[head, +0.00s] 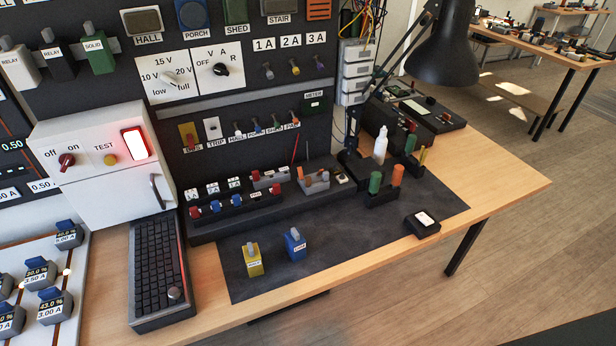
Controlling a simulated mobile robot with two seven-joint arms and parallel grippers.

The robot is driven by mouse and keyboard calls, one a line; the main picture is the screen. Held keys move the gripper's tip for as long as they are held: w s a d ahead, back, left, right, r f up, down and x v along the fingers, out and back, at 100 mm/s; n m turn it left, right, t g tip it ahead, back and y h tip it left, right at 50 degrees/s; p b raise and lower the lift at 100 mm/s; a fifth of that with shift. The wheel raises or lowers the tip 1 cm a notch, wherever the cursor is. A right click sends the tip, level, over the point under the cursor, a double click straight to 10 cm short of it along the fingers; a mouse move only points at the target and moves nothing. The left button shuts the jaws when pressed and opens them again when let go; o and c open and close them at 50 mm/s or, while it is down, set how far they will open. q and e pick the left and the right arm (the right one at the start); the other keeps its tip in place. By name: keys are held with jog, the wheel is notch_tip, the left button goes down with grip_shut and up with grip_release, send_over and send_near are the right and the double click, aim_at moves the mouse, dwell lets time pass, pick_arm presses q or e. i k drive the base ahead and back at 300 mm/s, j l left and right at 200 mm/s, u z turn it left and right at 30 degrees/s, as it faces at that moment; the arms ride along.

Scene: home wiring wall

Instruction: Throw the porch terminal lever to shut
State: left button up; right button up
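A row of small lever terminals (236,203) with red and blue tops stands at the front of the dark stepped shelf below the wall panel. Two more small lever blocks sit behind it, a red-topped one (268,178) and a grey one with orange and red parts (314,180). The labels on these are too small to read, so I cannot tell which lever is the porch one or how it stands. A PORCH label (198,33) sits under a blue wall unit (192,13). Neither of my grippers is in view.
A yellow block (252,260) and a blue block (294,244) stand on the dark mat (345,245). A keyboard-like unit (158,265) and white box (95,165) are at left. A black lamp (442,45) overhangs the back right.

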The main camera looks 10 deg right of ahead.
aim_at(299, 171)
jog(key=i+l+u, duration=0.1)
jog(key=l, duration=0.25)
jog(key=i+l+u, duration=0.1)
jog(key=l, duration=0.25)
jog(key=i+l+u, duration=0.25)
jog(key=i+l, duration=0.15)
jog(key=l, duration=0.35)
jog(key=i+l, duration=0.15)
jog(key=i, duration=0.1)
